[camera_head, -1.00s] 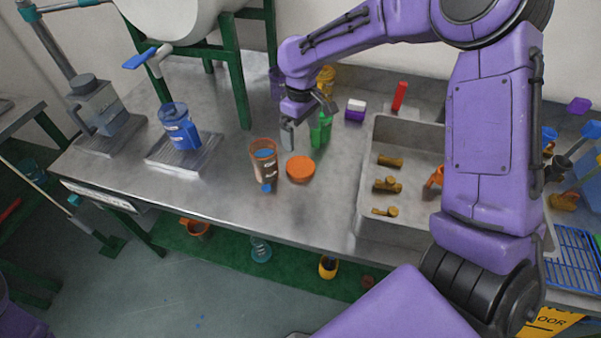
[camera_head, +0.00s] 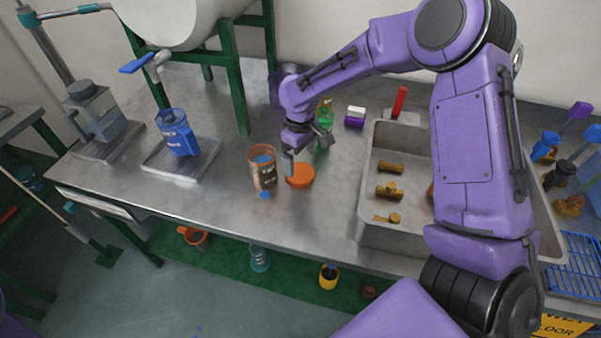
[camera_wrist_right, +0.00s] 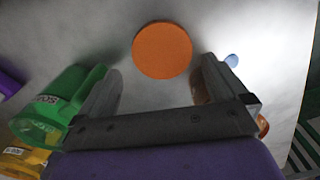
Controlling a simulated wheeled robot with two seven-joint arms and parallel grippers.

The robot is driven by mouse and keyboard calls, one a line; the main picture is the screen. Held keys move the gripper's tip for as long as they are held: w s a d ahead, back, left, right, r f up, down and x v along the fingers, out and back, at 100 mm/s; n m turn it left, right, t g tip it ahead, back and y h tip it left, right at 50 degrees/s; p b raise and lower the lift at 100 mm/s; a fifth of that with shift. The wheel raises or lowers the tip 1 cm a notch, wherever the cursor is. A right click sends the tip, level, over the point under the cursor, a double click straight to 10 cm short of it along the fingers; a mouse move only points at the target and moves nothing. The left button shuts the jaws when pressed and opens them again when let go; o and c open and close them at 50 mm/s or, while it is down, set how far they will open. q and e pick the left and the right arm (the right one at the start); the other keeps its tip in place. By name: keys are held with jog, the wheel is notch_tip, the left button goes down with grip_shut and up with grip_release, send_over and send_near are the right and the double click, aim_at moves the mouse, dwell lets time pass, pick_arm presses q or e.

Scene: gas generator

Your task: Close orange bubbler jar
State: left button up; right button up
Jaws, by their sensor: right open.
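The orange bubbler jar (camera_head: 263,172) stands upright and open-topped on the steel bench, with blue showing inside it. Its round orange lid (camera_head: 301,176) lies flat on the bench just right of the jar. In the right wrist view the lid (camera_wrist_right: 162,50) lies ahead of the fingers, centred between them. My right gripper (camera_head: 289,160) is open and empty, above and at the far edge of the lid. In the wrist view the jar (camera_wrist_right: 203,88) is mostly hidden behind the right-hand finger. My left gripper is not in view.
A green container (camera_head: 324,125) stands close behind the right gripper, and shows beside the left-hand finger in the wrist view (camera_wrist_right: 52,105). A sink (camera_head: 365,205) with brass fittings is to the right. A blue jar (camera_head: 178,135) stands left.

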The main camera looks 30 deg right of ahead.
aim_at(300, 172)
notch_tip(300, 172, down, 5)
jog(key=shift+f+p, duration=0.1)
jog(key=shift+p, duration=0.35)
jog(key=shift+a, duration=0.1)
jog(key=c, duration=0.9)
